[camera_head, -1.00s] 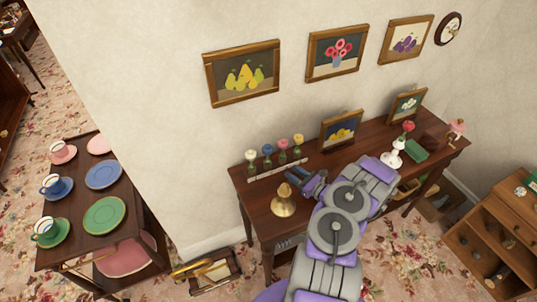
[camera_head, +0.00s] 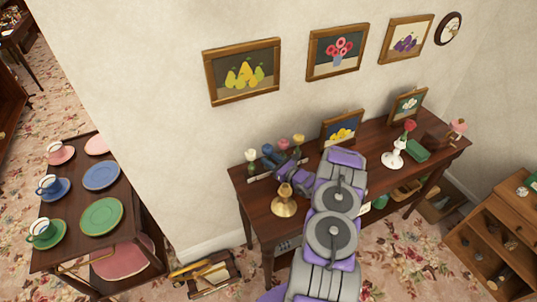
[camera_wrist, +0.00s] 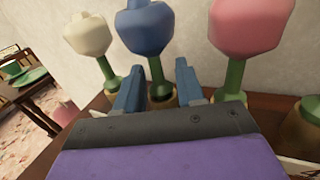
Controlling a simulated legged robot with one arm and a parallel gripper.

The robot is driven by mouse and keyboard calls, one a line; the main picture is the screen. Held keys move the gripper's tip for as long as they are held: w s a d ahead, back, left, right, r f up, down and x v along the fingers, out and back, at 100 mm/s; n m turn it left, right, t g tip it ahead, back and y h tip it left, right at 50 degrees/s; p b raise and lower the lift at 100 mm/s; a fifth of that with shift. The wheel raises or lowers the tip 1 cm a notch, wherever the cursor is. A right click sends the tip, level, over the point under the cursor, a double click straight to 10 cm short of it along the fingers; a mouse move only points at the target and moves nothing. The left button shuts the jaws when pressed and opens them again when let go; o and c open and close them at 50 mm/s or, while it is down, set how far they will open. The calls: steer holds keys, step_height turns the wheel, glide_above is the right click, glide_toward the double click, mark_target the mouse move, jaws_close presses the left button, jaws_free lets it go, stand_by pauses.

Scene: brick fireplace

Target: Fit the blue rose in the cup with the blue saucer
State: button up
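The blue rose (camera_wrist: 145,27) stands upright on a green stem in a small holder in the wrist view. It also shows in the head view (camera_head: 267,149), on the wooden table against the wall. My gripper (camera_wrist: 160,78) is open, with one finger on each side of the stem, below the bloom. Gaps show between the stem and both fingers. In the head view, my gripper (camera_head: 277,162) is at the row of roses. The blue cup (camera_head: 47,183) stands on its blue saucer (camera_head: 63,190) on the trolley at the left, between the pink and green sets.
A white rose (camera_wrist: 88,33) and a pink rose (camera_wrist: 250,25) flank the blue one closely. A yellow rose (camera_head: 298,139) ends the row. A brass bell-like object (camera_head: 284,205) stands in front. The trolley (camera_head: 73,230) also holds several plates.

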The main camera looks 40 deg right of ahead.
steer(key=shift+w+a+r, duration=0.1)
steer(key=shift+w+a, duration=0.25)
steer(key=shift+w, duration=0.35)
steer(key=shift+d, duration=0.4)
steer(key=c, duration=0.3)
steer(key=shift+a, duration=0.3)
jaws_close()
